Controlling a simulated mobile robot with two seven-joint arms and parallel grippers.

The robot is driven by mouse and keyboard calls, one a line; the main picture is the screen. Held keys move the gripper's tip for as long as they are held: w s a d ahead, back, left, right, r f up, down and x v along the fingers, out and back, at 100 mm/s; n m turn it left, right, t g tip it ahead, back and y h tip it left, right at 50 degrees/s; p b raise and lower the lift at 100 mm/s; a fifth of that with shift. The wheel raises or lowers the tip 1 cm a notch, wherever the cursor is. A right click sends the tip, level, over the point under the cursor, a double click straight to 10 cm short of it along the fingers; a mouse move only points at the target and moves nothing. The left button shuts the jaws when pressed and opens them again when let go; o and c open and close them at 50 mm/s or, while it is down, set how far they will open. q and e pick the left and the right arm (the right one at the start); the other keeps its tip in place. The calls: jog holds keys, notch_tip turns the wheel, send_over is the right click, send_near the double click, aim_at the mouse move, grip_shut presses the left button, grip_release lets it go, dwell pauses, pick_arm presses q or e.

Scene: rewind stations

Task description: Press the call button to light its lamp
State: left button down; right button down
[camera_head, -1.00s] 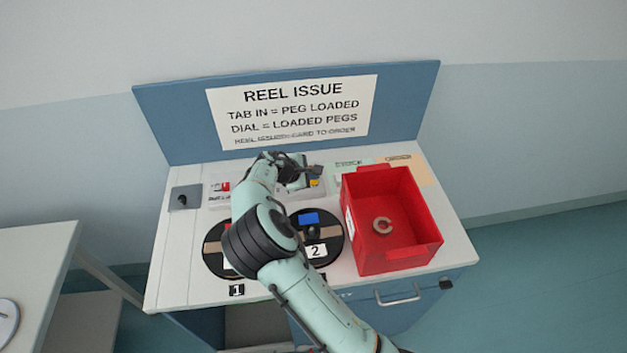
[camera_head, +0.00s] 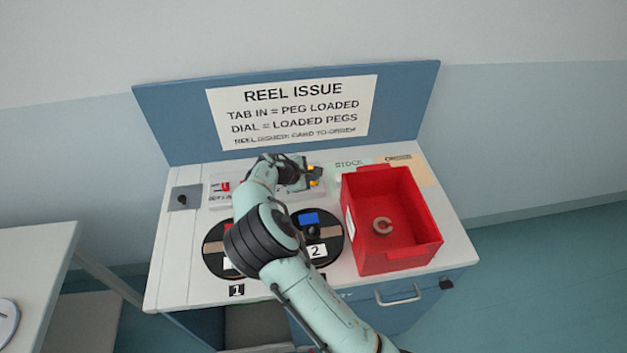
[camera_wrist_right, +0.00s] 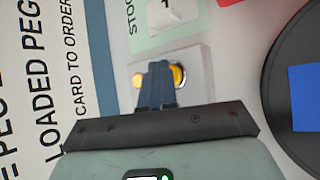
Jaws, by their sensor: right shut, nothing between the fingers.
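A grey-white plate (camera_wrist_right: 200,62) in the right wrist view carries a larger round yellow button (camera_wrist_right: 179,75) and a smaller amber lamp (camera_wrist_right: 139,79). The lamp looks bright orange; I cannot tell for sure that it is lit. My right gripper (camera_wrist_right: 158,72) is shut and empty, its fingertips over the plate between lamp and button, partly covering the button. I cannot tell whether they touch it. In the head view the right gripper (camera_head: 308,177) is at the back of the table, with yellow spots beside its tip. My left gripper is not in view.
A red bin (camera_head: 400,255) with a tan ring stands to the right. Two dark reels (camera_head: 334,247) lie in front, partly under my arm. A clear tray (camera_head: 218,190) is behind them, and a grey plate with a black knob (camera_head: 184,198) is at left. A blue sign board (camera_head: 410,95) stands behind.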

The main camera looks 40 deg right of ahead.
aim_at(312, 183)
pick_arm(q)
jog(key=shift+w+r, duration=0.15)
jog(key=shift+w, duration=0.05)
pick_arm(e)
jog(key=shift+r, duration=0.3)
